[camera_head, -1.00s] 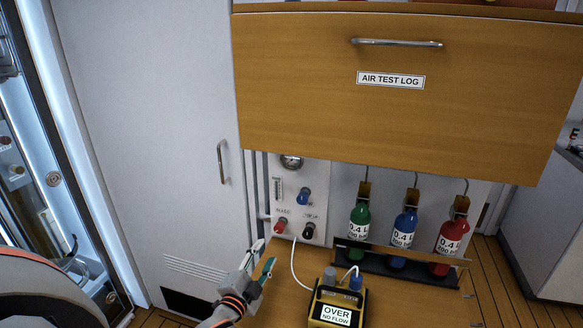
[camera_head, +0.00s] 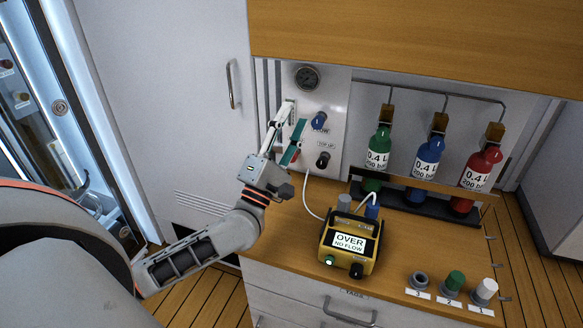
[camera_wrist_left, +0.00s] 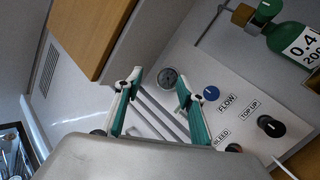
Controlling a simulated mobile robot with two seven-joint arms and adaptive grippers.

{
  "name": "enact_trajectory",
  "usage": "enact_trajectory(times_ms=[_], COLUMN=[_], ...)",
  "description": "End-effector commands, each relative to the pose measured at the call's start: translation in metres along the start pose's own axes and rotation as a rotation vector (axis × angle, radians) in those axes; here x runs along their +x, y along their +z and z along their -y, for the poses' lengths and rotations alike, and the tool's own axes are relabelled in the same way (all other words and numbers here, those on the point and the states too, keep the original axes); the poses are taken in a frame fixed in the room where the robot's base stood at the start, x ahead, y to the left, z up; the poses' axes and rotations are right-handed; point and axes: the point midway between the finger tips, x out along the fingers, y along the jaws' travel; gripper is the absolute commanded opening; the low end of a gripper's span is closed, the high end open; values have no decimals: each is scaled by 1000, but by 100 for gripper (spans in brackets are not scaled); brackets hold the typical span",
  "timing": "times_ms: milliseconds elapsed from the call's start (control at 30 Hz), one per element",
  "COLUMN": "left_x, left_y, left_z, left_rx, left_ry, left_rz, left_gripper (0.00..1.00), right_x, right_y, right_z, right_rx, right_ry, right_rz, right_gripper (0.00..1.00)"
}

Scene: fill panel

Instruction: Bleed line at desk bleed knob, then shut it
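The white panel (camera_head: 333,105) on the back wall carries a gauge (camera_head: 307,77), a blue flow knob (camera_head: 320,121) and a black top-up knob (camera_head: 323,160). The red bleed knob (camera_head: 293,157) is at its lower left, mostly hidden behind my left gripper. My right gripper is not in view.
A yellow meter (camera_head: 350,243) reading "OVER NO FLOW" stands on the wooden desk (camera_head: 290,235), with a white hose to the panel. Green (camera_head: 376,155), blue (camera_head: 428,160) and red (camera_head: 480,168) bottles stand right. A wooden cabinet (camera_head: 400,40) overhangs the panel.

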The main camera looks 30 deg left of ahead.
Motion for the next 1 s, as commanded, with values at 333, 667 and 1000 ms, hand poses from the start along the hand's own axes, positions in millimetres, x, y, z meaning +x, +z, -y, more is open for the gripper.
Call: enact_trajectory(times_ms=[333,667,1000], left_x=[-56,-82,-44], left_y=[-78,-101,-117], left_z=[113,151,174], left_rx=[-974,-1191,-1188], left_ry=[-214,-248,-246], left_rz=[-438,-646,-643], left_gripper=[39,39,39], right_x=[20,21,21], right_y=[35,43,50], right_z=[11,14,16], right_rx=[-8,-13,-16], right_ry=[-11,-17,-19], right_rz=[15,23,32], right_gripper=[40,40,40])
